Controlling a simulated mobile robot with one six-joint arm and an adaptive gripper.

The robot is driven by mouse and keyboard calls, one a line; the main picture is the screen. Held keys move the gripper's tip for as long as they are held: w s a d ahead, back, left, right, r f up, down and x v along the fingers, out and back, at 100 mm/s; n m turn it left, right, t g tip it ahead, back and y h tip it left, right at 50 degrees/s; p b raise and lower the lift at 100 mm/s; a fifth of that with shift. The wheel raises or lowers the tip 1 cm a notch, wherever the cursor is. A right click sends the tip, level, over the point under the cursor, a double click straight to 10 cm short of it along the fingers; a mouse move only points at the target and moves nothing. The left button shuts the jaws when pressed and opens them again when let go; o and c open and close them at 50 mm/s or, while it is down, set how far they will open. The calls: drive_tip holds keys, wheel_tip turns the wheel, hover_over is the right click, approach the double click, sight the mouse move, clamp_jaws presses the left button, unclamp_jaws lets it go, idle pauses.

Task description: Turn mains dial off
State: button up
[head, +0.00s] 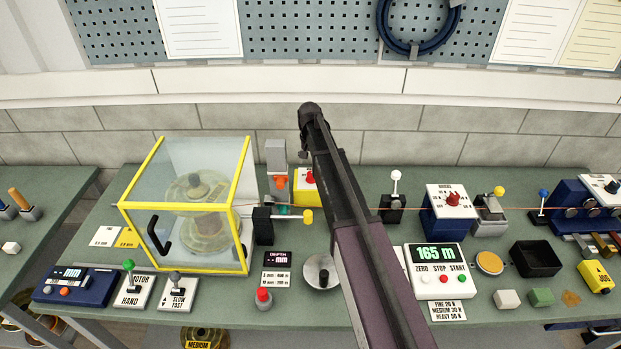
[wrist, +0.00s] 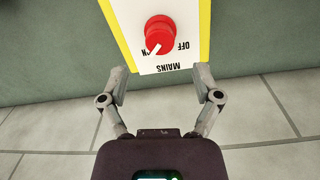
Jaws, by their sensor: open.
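The mains dial (wrist: 160,33) is a round red knob on a white plate with yellow edges. The words MAINS, OFF and part of ON show upside down in the wrist view. The dial's white pointer line points down and left, toward the partly covered ON mark. In the head view the red dial (head: 310,176) sits on a yellow-edged mains box (head: 301,197), partly covered by my arm. My gripper (wrist: 160,74) is open and empty, its two fingers spread wide and short of the dial in the wrist picture. The fingers cannot be made out in the head view.
A yellow-framed clear guard (head: 184,205) stands left of the mains box. A black clamp with a yellow knob (head: 306,216) is just in front of it. A white-knobbed lever (head: 396,176) and a blue box with a red dial (head: 452,198) stand to the right.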

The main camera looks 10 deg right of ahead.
sight(311, 173)
drive_tip(key=shift+f+b, duration=2.6)
drive_tip(key=shift+f, duration=0.3)
clamp_jaws()
